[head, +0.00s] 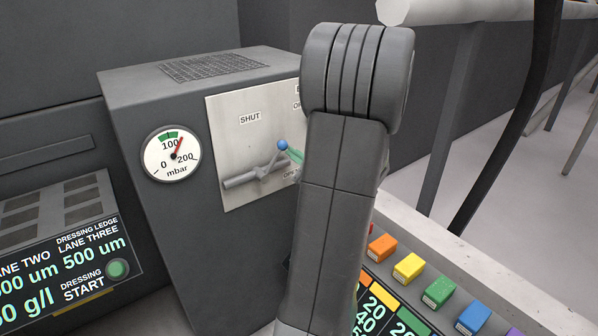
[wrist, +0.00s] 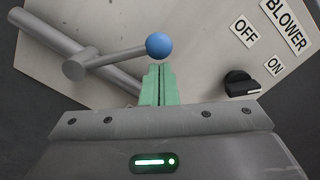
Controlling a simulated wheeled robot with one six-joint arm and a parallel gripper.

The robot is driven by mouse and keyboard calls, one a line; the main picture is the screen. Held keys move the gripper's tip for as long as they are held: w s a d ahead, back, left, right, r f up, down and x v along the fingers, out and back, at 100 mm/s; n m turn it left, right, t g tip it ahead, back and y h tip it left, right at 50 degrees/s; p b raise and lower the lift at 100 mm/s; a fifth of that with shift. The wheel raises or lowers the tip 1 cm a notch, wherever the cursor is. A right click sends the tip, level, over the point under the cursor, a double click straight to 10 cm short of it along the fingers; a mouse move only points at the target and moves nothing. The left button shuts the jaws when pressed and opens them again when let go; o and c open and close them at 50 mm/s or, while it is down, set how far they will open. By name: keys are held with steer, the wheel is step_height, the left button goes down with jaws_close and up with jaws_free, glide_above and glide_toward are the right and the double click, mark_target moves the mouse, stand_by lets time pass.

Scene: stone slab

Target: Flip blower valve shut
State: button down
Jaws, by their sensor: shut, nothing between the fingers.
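The blower valve's lever with a blue ball knob (head: 282,145) is mounted on a pale metal panel (head: 235,120). In the wrist view the knob (wrist: 159,45) is just beyond the tips of my gripper (wrist: 160,68). The green fingers are shut with nothing between them. Whether they touch the knob I cannot tell.
A pressure gauge (head: 172,154) sits left of the panel, its red needle a little past 100 mbar. A black rotary switch (wrist: 242,84) with OFF and ON labels is right of my fingers. Coloured blocks (head: 409,267) line a ledge at lower right. A lit display (head: 70,265) is at lower left.

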steer(key=n+b, duration=0.1)
steer(key=s+a+r+n+b, duration=0.1)
steer(key=a+n+b, duration=0.1)
steer(key=n+b, duration=0.1)
steer(key=shift+s+r, duration=0.2)
steer(key=shift+r, duration=0.15)
steer(key=s+a+r+n+b, duration=0.1)
steer(key=n+b, duration=0.1)
steer(key=a+r+n+b, duration=0.1)
steer(key=b, duration=0.1)
steer(key=shift+s+a+n+b, duration=0.15)
steer(key=shift+s+n+b, duration=0.2)
steer(key=shift+n, duration=0.05)
